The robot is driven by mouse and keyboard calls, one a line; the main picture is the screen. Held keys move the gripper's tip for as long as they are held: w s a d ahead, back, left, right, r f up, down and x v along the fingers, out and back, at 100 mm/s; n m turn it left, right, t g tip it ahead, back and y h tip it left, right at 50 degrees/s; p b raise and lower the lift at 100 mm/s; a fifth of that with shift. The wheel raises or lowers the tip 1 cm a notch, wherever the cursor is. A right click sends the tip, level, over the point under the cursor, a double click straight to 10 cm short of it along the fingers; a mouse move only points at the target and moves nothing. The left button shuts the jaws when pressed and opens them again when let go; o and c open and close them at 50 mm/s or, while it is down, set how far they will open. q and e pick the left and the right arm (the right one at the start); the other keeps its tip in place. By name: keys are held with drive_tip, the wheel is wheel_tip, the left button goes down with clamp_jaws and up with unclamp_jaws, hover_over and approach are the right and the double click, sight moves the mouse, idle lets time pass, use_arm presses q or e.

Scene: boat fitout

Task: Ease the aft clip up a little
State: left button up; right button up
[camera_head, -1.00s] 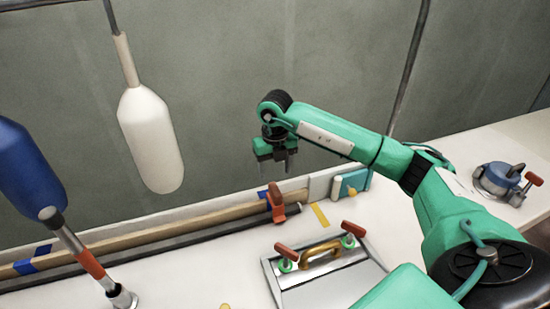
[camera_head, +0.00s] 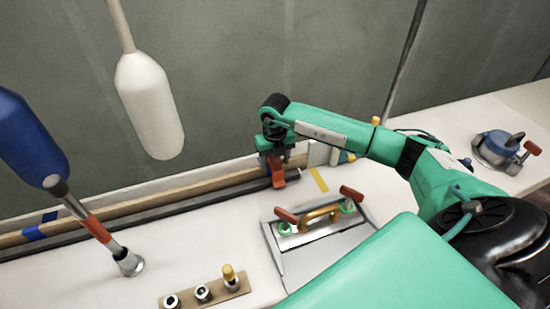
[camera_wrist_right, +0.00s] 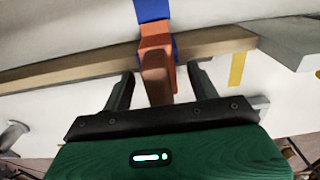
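The orange-red clip (camera_head: 278,178) sits on the long rail by the wall, near the rail's right end. In the right wrist view, the clip (camera_wrist_right: 157,65) stands over the wooden strip with a blue band behind it. My right gripper (camera_head: 274,158) is directly above and around the clip, pointing down. In the right wrist view its two fingers (camera_wrist_right: 160,83) are apart, one on each side of the clip, with a visible gap on both sides. The clip's lower part is partly hidden in the head view. My left gripper is not in view.
White (camera_head: 150,105) and blue (camera_head: 28,140) fenders hang at left. A strip of sockets (camera_head: 205,291) lies in front, and a blue winch-like fitting (camera_head: 497,149) stands at right.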

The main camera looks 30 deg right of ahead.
drive_tip(key=c, duration=1.1)
clamp_jaws()
drive_tip(key=shift+w+r, duration=0.15)
drive_tip(key=shift+r, duration=0.2)
drive_tip(key=shift+r+p, duration=0.4)
drive_tip(key=shift+p, duration=0.05)
drive_tip(key=o, duration=1.1)
unclamp_jaws()
drive_tip(key=shift+f, duration=0.1)
